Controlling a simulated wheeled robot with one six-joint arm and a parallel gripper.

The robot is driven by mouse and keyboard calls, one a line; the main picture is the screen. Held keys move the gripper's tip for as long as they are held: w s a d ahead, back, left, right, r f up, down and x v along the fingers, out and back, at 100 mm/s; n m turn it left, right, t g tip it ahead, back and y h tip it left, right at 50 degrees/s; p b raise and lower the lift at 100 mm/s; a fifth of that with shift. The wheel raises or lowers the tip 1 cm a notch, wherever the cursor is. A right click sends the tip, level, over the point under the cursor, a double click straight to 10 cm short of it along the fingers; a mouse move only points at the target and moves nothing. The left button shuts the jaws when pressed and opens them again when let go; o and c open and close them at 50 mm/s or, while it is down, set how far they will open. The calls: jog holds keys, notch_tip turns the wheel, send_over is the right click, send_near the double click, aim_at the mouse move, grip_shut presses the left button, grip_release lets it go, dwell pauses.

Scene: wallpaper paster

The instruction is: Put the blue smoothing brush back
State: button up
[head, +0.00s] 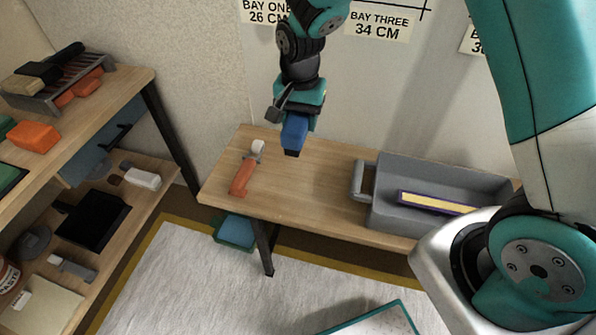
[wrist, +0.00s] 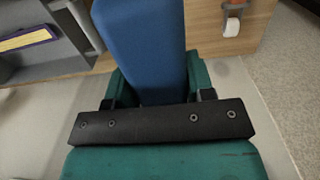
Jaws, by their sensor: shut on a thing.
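The blue smoothing brush (head: 295,132) is in my gripper (head: 297,112), held above the wooden bench (head: 318,180) near its back edge by the wall. In the wrist view the blue brush (wrist: 143,45) fills the upper middle, between the teal jaws of my gripper (wrist: 150,90). The jaws are shut on it. The brush hangs below the gripper in the head view, apart from the bench top as far as I can tell. Its far end is cut off in the wrist view.
An orange-handled tool (head: 242,178) lies on the bench's left end. A grey tray (head: 400,222) holding a yellow and purple strip (head: 435,203) stands to the right. Left is a shelf unit (head: 140,80) with a slotted rack (head: 60,85) and an orange block (head: 33,137).

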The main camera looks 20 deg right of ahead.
jog(key=f, duration=0.9)
jog(key=f+b, duration=0.1)
jog(key=f, duration=0.4)
jog(key=shift+d+f, duration=0.3)
jog(key=shift+f, duration=2.45)
jog(key=o, duration=0.9)
jog(key=shift+o, duration=0.2)
jog(key=shift+r, duration=0.1)
